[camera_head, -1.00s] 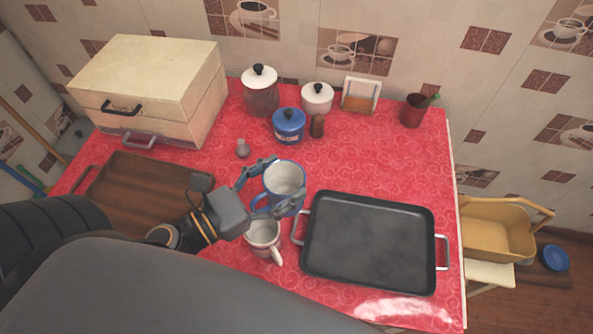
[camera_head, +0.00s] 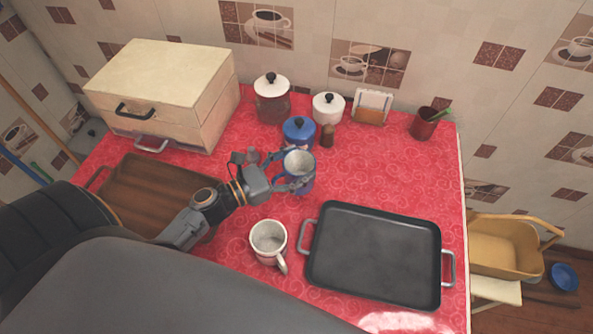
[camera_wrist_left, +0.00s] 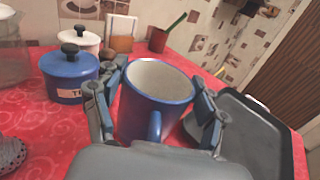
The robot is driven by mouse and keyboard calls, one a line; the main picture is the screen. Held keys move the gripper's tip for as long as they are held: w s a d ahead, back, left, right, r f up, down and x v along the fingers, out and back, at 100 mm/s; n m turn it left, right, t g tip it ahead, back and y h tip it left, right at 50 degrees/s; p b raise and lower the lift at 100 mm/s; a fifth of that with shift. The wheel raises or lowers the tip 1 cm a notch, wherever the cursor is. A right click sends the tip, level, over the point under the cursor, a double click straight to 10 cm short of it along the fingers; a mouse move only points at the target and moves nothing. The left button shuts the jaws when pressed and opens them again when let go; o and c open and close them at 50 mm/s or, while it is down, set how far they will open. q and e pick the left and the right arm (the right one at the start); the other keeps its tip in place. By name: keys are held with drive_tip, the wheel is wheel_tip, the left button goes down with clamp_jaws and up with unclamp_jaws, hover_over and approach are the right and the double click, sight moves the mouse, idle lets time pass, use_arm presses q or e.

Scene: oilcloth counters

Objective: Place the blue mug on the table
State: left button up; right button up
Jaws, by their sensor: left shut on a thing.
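The blue mug (camera_head: 300,170) has a pale inside and is held upright by my left gripper (camera_head: 293,170) over the red counter. In the left wrist view the blue mug (camera_wrist_left: 155,95) sits between the two fingers of my left gripper (camera_wrist_left: 155,110), with its handle towards the camera. The gripper is shut on the mug. Whether the mug's base touches the red table covering (camera_head: 375,170) cannot be told. My right gripper is not in view.
A white mug (camera_head: 268,243) stands nearer me, and a black tray pan (camera_head: 375,252) lies to the right. A wooden tray (camera_head: 150,195) lies left. Red surface behind the pan is clear.

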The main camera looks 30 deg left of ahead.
sight(285, 177)
use_arm(q)
drive_tip(key=shift+w+a+f+b, duration=0.1)
drive_tip(key=shift+f+b, duration=0.05)
drive_tip(key=shift+f, duration=0.7)
drive_tip(key=shift+w+f+b, duration=0.1)
drive_tip(key=shift+f+b, duration=0.05)
drive_tip(key=shift+f, duration=0.7)
drive_tip(key=shift+f, duration=0.2)
drive_tip(key=o, duration=1.4)
drive_tip(key=shift+r, duration=0.1)
drive_tip(key=shift+s+r, duration=0.1)
drive_tip(key=b+v, duration=0.2)
drive_tip(key=v, duration=0.8)
drive_tip(key=shift+s+a+b, duration=0.25)
drive_tip(key=shift+s+b, duration=0.05)
drive_tip(key=shift+s+a, duration=0.3)
drive_tip(key=shift+s, duration=0.2)
